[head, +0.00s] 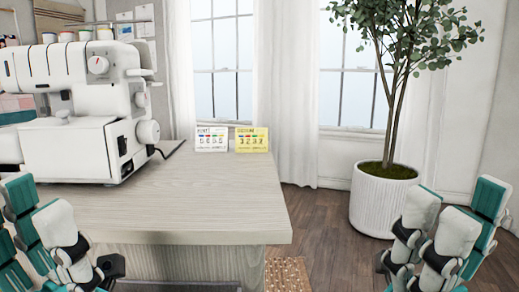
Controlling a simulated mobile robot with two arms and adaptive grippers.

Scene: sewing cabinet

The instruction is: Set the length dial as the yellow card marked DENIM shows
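The white sewing machine (80,105) stands on the table at the left. A round white dial with a red mark (98,65) is on its upper front, and white knobs (147,131) are on its right side. I cannot tell which one is the length dial. The yellow card (251,140) stands upright at the table's back right, with a row of coloured marks and digits too small to read surely. My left gripper (92,268) is low at the left, in front of the machine and apart from it. My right gripper (400,264) is low at the right, beyond the table edge. Neither visibly holds anything.
A white card (211,139) stands left of the yellow one. The pale wooden table (200,205) is clear in front of the cards and right of the machine. A potted plant (384,195) stands on the floor at the right. Thread spools (67,37) top the machine.

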